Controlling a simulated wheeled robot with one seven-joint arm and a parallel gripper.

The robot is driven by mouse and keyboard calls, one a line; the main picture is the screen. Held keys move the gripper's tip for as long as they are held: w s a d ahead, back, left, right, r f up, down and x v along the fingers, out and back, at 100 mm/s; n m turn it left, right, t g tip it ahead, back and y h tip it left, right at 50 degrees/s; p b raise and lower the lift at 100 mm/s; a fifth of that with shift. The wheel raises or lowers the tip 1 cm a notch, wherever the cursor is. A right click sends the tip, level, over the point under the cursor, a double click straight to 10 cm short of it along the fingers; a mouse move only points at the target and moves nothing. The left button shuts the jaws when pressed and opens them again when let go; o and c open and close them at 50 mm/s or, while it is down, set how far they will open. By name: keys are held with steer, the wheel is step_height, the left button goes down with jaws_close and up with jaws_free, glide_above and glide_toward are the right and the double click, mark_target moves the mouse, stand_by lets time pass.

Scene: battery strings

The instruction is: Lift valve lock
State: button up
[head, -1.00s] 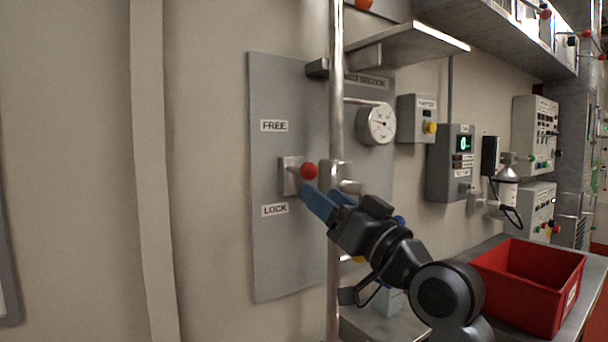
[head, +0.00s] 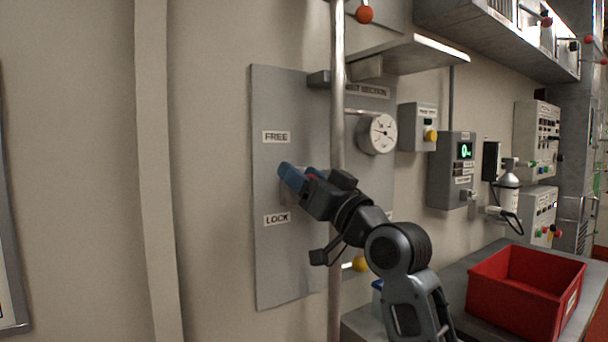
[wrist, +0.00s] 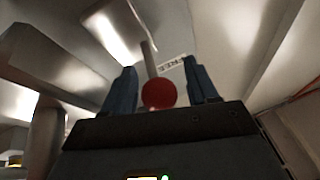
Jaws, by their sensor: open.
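The valve lock is a lever with a red ball knob (wrist: 158,94) on a grey wall panel (head: 285,250). The panel carries a FREE label (head: 276,137) above and a LOCK label (head: 277,219) below. My gripper (head: 299,176) has blue fingers and stands at the lever, between the two labels. In the wrist view my gripper (wrist: 160,88) is open, with one finger on each side of the knob and visible gaps. In the head view my fingers hide most of the lever and its mount.
A vertical metal pipe (head: 337,110) runs in front of the panel close to my gripper. A round gauge (head: 378,133) and a metal shelf (head: 410,55) are at upper right. A red bin (head: 520,290) stands on the bench at lower right.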

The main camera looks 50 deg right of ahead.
jaws_close()
stand_by(0.5)
